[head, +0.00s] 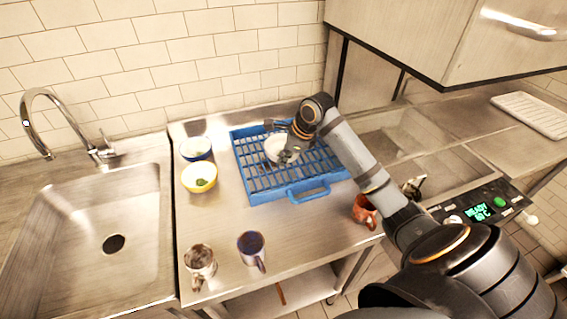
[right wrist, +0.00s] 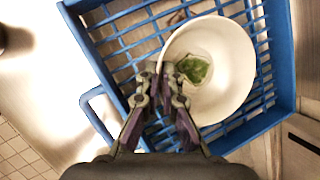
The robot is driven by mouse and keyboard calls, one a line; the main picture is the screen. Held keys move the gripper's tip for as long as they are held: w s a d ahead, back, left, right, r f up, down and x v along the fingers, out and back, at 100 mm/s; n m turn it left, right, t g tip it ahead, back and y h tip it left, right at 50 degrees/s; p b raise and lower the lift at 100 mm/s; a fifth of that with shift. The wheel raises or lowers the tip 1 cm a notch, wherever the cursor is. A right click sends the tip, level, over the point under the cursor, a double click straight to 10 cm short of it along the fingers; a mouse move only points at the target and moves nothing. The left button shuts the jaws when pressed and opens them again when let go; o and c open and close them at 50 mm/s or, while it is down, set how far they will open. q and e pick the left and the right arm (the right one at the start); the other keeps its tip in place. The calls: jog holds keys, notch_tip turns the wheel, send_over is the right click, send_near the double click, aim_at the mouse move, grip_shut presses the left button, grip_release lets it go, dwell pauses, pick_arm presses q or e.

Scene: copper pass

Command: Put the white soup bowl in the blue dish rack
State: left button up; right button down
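The white soup bowl (head: 275,146) is over the grid of the blue dish rack (head: 240,166), in its back-middle part. In the right wrist view the bowl (right wrist: 232,68) has green leafy bits and a little liquid at its bottom and looks tilted. My right gripper (right wrist: 161,68) has its fingers close together at the bowl's near rim, one on each side of the wall. In the head view my right gripper (head: 286,156) partly covers the bowl. I cannot tell whether the bowl touches the rack floor. My left gripper is in neither view.
A blue bowl (head: 196,148) and a yellow bowl (head: 199,178) stand left of the rack. Two mugs (head: 200,260) (head: 251,246) stand at the counter's front, and a red-orange mug (head: 362,208) right of the rack. A sink (head: 110,215) lies left. The counter's middle is clear.

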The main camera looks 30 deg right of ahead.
jog(key=shift+w+d+f, duration=0.1)
jog(key=shift+w+f, duration=0.05)
jog(key=shift+f, duration=0.05)
jog(key=shift+w+f, duration=0.1)
jog(key=shift+f, duration=0.1)
notch_tip(320, 180, down, 2)
jog(key=shift+d+f+p, duration=0.1)
jog(key=shift+f+p, duration=0.15)
jog(key=shift+p, duration=0.15)
jog(key=shift+w+f, duration=0.1)
jog(key=shift+f, duration=0.3)
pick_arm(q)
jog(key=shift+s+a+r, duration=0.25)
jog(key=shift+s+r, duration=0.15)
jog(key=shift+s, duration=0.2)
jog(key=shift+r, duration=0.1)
pick_arm(e)
jog(key=c, duration=2)
grip_release()
jog(key=shift+f, duration=0.1)
jog(key=o, duration=0.5)
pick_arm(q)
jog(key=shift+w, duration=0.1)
